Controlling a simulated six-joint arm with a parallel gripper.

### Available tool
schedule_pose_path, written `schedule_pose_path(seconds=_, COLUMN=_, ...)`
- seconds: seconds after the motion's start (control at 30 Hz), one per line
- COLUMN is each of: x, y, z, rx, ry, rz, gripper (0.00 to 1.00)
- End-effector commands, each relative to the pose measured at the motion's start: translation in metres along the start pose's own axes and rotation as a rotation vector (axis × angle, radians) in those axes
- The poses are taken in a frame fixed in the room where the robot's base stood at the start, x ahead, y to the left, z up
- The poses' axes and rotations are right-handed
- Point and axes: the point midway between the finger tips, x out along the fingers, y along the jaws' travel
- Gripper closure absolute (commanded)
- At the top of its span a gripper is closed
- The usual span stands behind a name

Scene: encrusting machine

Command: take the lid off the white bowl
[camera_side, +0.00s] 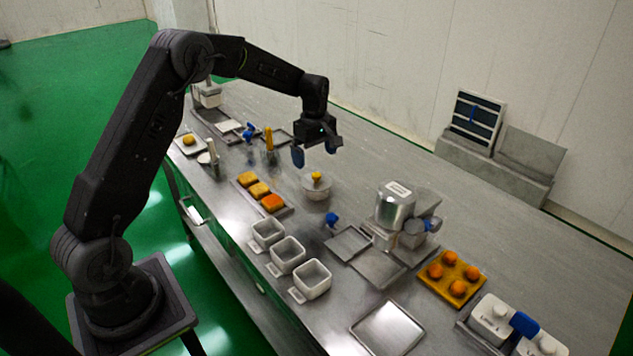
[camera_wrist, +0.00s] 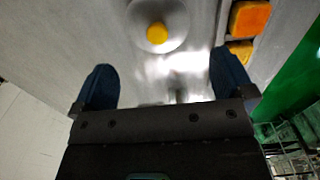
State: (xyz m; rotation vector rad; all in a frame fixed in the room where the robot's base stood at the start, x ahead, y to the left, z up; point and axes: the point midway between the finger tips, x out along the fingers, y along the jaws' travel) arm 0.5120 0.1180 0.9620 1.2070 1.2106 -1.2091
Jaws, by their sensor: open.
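The white bowl (camera_side: 316,193) stands on the steel table near its middle. Its pale lid (camera_side: 311,182) with a yellow-orange knob (camera_side: 317,176) sits on top of it. In the wrist view the lid (camera_wrist: 175,28) and its round knob (camera_wrist: 157,33) show at the top, beyond the fingertips. My gripper (camera_side: 315,152) is above the bowl, apart from it, with its blue fingers spread and nothing between them. In the wrist view my gripper (camera_wrist: 165,82) is also open and empty. The lid hides the inside of the bowl.
A tray with orange square pieces (camera_side: 260,190) lies left of the bowl. Several white square cups (camera_side: 287,255) stand in front. A metal machine (camera_side: 394,205) stands to the right, near a yellow tray of orange balls (camera_side: 453,278). Upright tools (camera_side: 269,140) stand behind left.

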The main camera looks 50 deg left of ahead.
Motion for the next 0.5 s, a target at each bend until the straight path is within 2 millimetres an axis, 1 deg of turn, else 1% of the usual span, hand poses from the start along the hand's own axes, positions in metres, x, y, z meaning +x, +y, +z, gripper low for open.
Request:
schedule_pose_path(seconds=0.03, x=0.007, y=0.0, z=0.0, rx=0.001, ry=0.0, rz=-0.001, gripper=0.0)
schedule_pose_path(seconds=0.1, x=0.014, y=0.0, z=0.0, rx=0.001, ry=0.0, rz=0.0, gripper=0.0)
schedule_pose_path(seconds=0.27, x=0.023, y=0.0, z=0.001, rx=0.002, ry=0.0, rz=0.0, gripper=0.0)
schedule_pose_path(seconds=0.5, x=0.058, y=0.003, z=0.003, rx=0.002, ry=-0.001, rz=-0.002, gripper=0.0)
